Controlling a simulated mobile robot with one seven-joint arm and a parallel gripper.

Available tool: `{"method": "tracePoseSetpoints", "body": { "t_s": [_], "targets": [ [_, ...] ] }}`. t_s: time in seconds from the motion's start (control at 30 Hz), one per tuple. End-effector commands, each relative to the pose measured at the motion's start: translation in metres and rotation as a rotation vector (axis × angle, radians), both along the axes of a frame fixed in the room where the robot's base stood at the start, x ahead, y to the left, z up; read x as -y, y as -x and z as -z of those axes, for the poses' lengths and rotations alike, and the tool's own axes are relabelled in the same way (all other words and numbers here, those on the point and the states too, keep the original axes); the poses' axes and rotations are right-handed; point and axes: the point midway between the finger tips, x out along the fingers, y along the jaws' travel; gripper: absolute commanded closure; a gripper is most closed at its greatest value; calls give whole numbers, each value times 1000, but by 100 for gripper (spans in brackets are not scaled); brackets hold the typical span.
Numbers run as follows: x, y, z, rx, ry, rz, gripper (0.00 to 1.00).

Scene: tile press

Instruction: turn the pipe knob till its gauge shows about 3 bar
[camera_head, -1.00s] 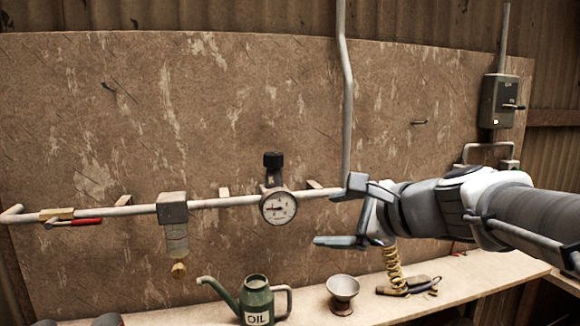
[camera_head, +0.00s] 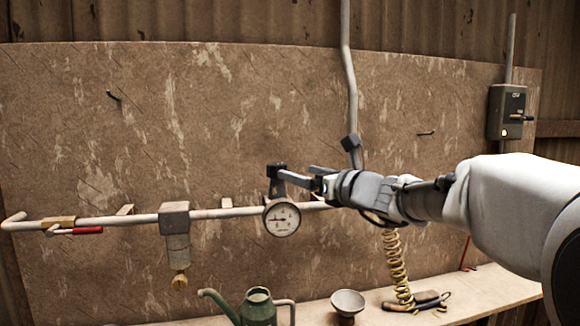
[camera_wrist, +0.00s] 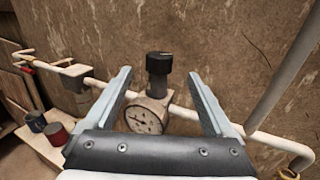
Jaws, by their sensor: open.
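The pipe knob (camera_head: 273,169) is a black cap on a grey stem above the round white gauge (camera_head: 282,218). The gauge's needle points roughly left; its numbers are too small to read. In the wrist view the knob (camera_wrist: 159,62) stands upright between my open fingers in the picture, with a gap on each side, and the gauge (camera_wrist: 146,120) shows below it. My gripper (camera_head: 296,178) reaches in from the right at knob height in the head view, its fingers partly covering the knob. I cannot tell whether they touch it. It is empty.
The pipe (camera_head: 113,220) runs along the board, with a red-handled valve (camera_head: 86,230) and a filter (camera_head: 176,239) left of the gauge. A green oil can (camera_head: 258,307) and a funnel (camera_head: 347,302) stand on the bench below. A switch box (camera_head: 507,112) hangs at right.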

Motion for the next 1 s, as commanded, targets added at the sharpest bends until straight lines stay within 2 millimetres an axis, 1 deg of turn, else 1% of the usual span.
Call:
{"method": "tracePoseSetpoints", "body": {
  "t_s": [0.03, 0.3, 0.5, 0.7, 0.97, 1.0],
  "targets": [
    [-8, -9, 0, -1, -2, -4, 11],
    [-40, -50, 0, 0, 0, -3, 11],
    [-57, -71, -1, 1, 1, -2, 11],
    [-64, -81, 0, 0, 2, -1, 11],
    [-64, -82, 0, 0, 2, 0, 11],
    [-64, -82, 0, 0, 2, 0, 13]
  ]
}}
